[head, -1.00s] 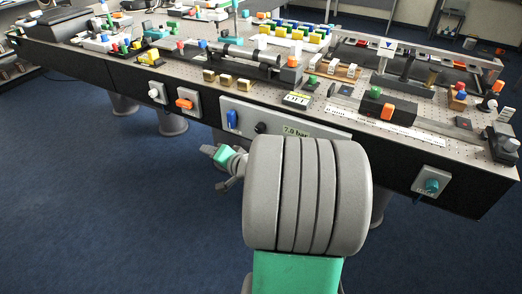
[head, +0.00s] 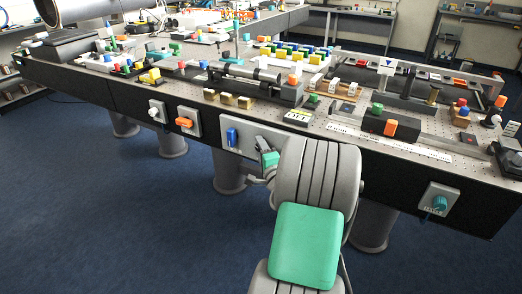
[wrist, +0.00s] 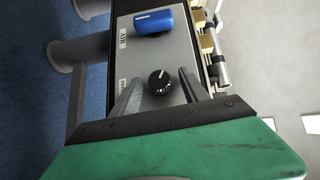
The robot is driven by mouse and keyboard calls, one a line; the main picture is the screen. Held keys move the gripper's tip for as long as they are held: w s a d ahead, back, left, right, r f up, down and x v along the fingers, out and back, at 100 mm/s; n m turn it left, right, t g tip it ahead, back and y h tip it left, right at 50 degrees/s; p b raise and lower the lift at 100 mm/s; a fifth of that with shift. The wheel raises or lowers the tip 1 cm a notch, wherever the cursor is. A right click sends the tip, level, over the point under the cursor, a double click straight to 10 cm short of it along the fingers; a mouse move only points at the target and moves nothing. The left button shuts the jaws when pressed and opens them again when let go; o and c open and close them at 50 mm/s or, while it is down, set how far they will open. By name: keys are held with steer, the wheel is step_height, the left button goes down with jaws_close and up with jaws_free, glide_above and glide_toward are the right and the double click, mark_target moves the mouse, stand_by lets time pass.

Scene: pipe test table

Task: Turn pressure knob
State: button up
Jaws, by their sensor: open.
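The black round pressure knob (wrist: 160,82), with a white pointer mark and white scale marks around it, sits on a grey panel (wrist: 181,51). In the head view the knob and the pressure display are hidden behind my arm and gripper. My gripper (wrist: 161,79) is open and empty. In the wrist view its two grey fingers stand on either side of the knob, with gaps showing; how far they reach along its depth I cannot tell. In the head view my gripper (head: 262,146) is at the panel (head: 241,148) on the table's front face.
A blue AIR knob (wrist: 153,22) is on the same panel; it also shows in the head view (head: 232,137). An orange knob (head: 184,122), a white knob (head: 154,112) and a teal knob (head: 439,203) are along the table front. Small brass blocks (head: 228,98) sit above the panel.

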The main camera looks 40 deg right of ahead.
steer(key=shift+c, duration=0.3)
jaws_close()
steer(key=shift+r+p, duration=0.15)
steer(key=shift+p, duration=0.35)
steer(key=shift+w+a+r+n+g+p, duration=0.15)
steer(key=shift+n+g+p, duration=1.25)
steer(key=shift+p, duration=1.75)
steer(key=shift+r+n+g+p, duration=0.1)
steer(key=shift+n+g+p, duration=1.25)
steer(key=shift+p, duration=1.75)
steer(key=shift+m+g, duration=0.25)
steer(key=shift+g, duration=0.3)
